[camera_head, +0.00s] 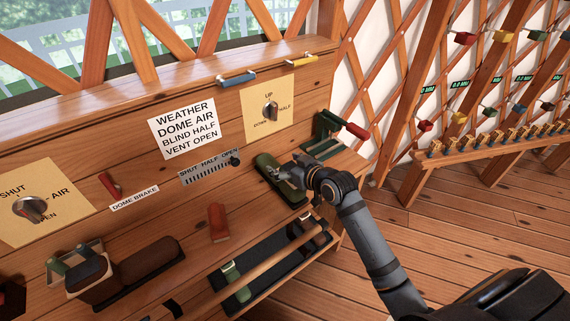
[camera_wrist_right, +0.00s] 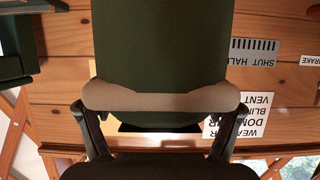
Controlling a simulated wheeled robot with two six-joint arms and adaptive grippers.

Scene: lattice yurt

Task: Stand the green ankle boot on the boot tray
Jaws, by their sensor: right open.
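The green ankle boot (camera_head: 266,170) lies along the sloping wooden panel, with a dark edge under it. It fills the upper middle of the right wrist view (camera_wrist_right: 162,45), with a beige band across its near end. My right gripper (camera_head: 293,177) is at the boot's near end. In the right wrist view its open fingers (camera_wrist_right: 160,128) stand on either side of the beige band; whether they touch it is unclear. A black tray (camera_head: 281,271) sits low under the panel with green and dark pieces in it; I cannot tell if it is the boot tray. My left gripper is out of view.
A wooden rail (camera_head: 262,257) runs in front of the black tray. A red cylinder (camera_head: 357,131) projects behind my gripper.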

